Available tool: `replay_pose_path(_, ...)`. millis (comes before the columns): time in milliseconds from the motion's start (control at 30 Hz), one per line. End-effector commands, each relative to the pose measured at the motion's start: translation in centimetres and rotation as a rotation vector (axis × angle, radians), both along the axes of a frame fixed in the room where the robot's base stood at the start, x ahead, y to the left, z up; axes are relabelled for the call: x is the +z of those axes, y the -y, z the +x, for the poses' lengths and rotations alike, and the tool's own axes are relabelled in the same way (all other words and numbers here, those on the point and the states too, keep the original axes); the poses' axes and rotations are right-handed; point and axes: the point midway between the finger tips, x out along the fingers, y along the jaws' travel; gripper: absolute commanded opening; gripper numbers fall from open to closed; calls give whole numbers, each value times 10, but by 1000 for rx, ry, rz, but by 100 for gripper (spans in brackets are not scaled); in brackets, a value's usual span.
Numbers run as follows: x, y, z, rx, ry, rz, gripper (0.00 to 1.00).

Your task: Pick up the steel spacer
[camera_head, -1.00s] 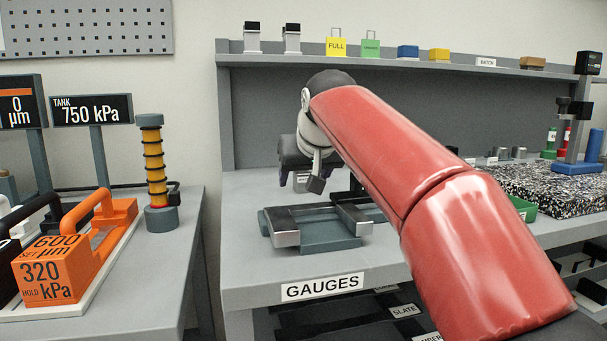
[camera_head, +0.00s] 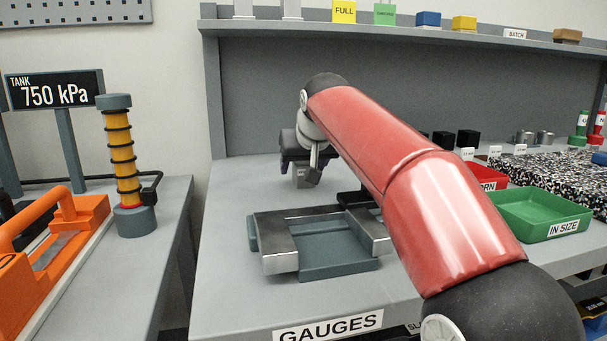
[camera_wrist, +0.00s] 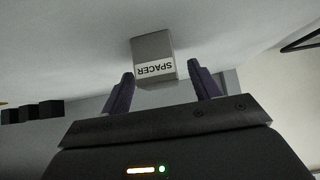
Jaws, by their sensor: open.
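The steel spacer (camera_wrist: 153,47) is a grey block with a white label reading SPACER, which appears upside down in the wrist view. My gripper (camera_wrist: 161,76) is open, with one dark finger on either side of the spacer's labelled end. A gap shows at the fingers, and I cannot tell whether either touches it. In the head view my gripper (camera_head: 302,168) is low over the back of the gauges bench, and the small grey block at it appears to be the spacer (camera_head: 306,178), partly hidden by the gripper.
A slate-coloured gauge fixture with steel bars (camera_head: 330,250) stands in front of my gripper. A green IN SIZE tray (camera_head: 545,212), a red tray (camera_head: 487,176) and black blocks (camera_head: 468,138) are to the right. A shelf (camera_head: 400,35) runs above the bench's back.

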Motion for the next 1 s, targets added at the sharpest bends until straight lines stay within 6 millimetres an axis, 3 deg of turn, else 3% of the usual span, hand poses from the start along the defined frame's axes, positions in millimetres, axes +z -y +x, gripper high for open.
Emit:
replay_pose_path(100,-12,-3,11,0,-1,0,62)
replay_pose_path(333,-14,-4,13,0,1,0,62)
replay_pose_path(800,-13,-4,13,0,1,0,2)
replay_pose_path(1000,-12,-4,13,0,4,1,0)
